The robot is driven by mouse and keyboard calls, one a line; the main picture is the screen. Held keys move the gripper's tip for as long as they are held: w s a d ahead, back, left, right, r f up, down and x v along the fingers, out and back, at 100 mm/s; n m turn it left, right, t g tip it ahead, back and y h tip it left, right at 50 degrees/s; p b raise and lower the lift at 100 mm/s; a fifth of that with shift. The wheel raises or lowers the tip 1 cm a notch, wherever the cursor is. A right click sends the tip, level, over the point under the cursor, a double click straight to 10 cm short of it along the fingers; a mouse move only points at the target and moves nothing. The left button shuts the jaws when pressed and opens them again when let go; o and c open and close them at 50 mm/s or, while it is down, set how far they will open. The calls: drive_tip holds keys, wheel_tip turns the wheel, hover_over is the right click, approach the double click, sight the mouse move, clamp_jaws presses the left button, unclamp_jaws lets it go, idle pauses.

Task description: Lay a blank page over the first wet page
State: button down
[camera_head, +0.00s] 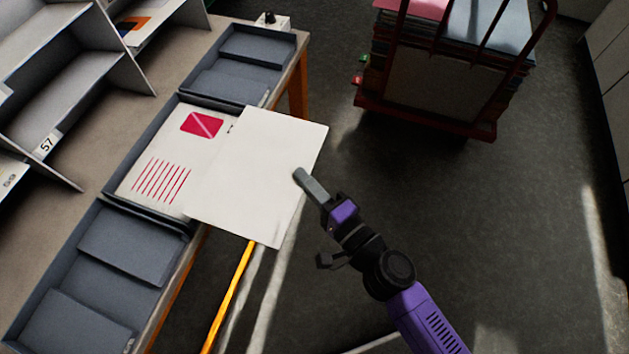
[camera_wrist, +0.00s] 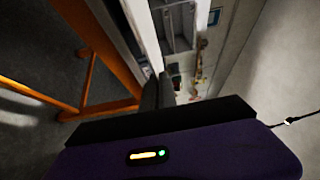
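A blank white page (camera_head: 262,175) is held out at the table's front edge, its left part covering the right part of the printed page in the head view. The printed page (camera_head: 155,150) has a red block and red lines and lies in the middle grey tray (camera_head: 118,172). My gripper (camera_head: 304,178) is at the blank page's right edge, shut on it. In the wrist view the blank page (camera_wrist: 143,32) shows nearly edge-on, rising from between the close-set fingers (camera_wrist: 159,92). I cannot tell whether the two pages touch.
Grey trays stand at the near end (camera_head: 120,245) and far end (camera_head: 240,65) of the table. Shelves (camera_head: 85,75) stand behind on the left. A red cart (camera_head: 440,80) with stacked sheets stands at the back right. The floor (camera_head: 510,220) right of my arm is clear.

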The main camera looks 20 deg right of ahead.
sight(225, 157)
drive_tip(key=w+a+b, duration=0.1)
drive_tip(key=w+a, duration=0.2)
drive_tip(key=a, duration=0.2)
drive_tip(key=w+a+b, duration=0.2)
drive_tip(key=w+a, duration=0.2)
drive_tip(key=a, duration=0.1)
drive_tip(key=w+a+b, duration=0.2)
drive_tip(key=w+a, duration=0.2)
drive_tip(key=shift+w+a+f, duration=0.1)
drive_tip(key=shift+w+a, duration=0.05)
drive_tip(key=shift+a, duration=0.25)
wheel_tip(225, 157, down, 2)
drive_tip(key=shift+d+f+b, duration=0.15)
drive_tip(key=shift+f+b, duration=0.1)
drive_tip(key=shift+b, duration=0.7)
drive_tip(key=shift+f+b, duration=0.6)
drive_tip(key=shift+f, duration=0.2)
drive_tip(key=c, duration=1.6)
unclamp_jaws()
drive_tip(key=shift+v, duration=3.95)
